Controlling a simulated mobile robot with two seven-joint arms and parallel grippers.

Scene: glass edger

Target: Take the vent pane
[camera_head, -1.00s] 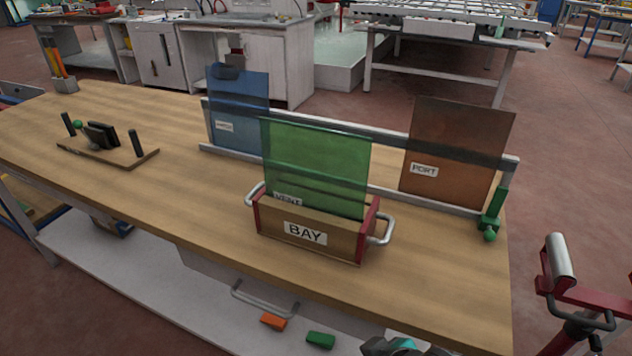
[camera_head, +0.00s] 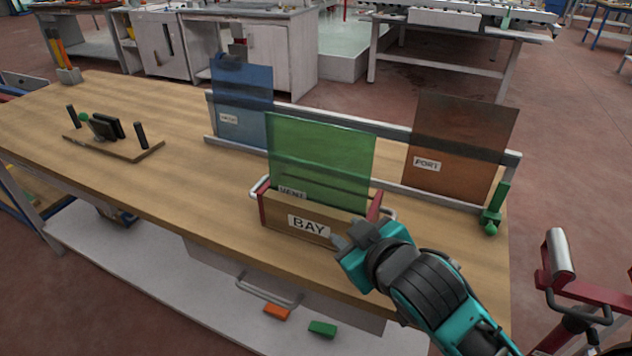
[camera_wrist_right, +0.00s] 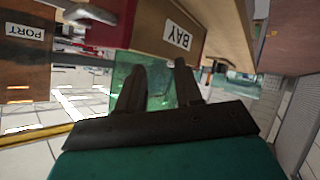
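The vent pane (camera_head: 320,155) is a green see-through sheet with a VENT label. It stands upright in a wooden holder marked BAY (camera_head: 290,221) with red ends and metal side handles, on the bench. My right gripper (camera_head: 352,237) is in front of the holder's right end, below the pane's top edge. In the right wrist view its two dark fingers (camera_wrist_right: 160,88) are apart with nothing seen gripped between them; the BAY holder (camera_wrist_right: 168,28) shows just beyond. My left gripper is in neither view.
A blue pane (camera_head: 242,100) and a brown PORT pane (camera_head: 460,145) stand in a rail rack (camera_head: 390,128) behind. A green clamp (camera_head: 493,210) sits at the rack's right end. A wooden stand (camera_head: 115,148) is at left. The bench (camera_head: 180,190) between is clear.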

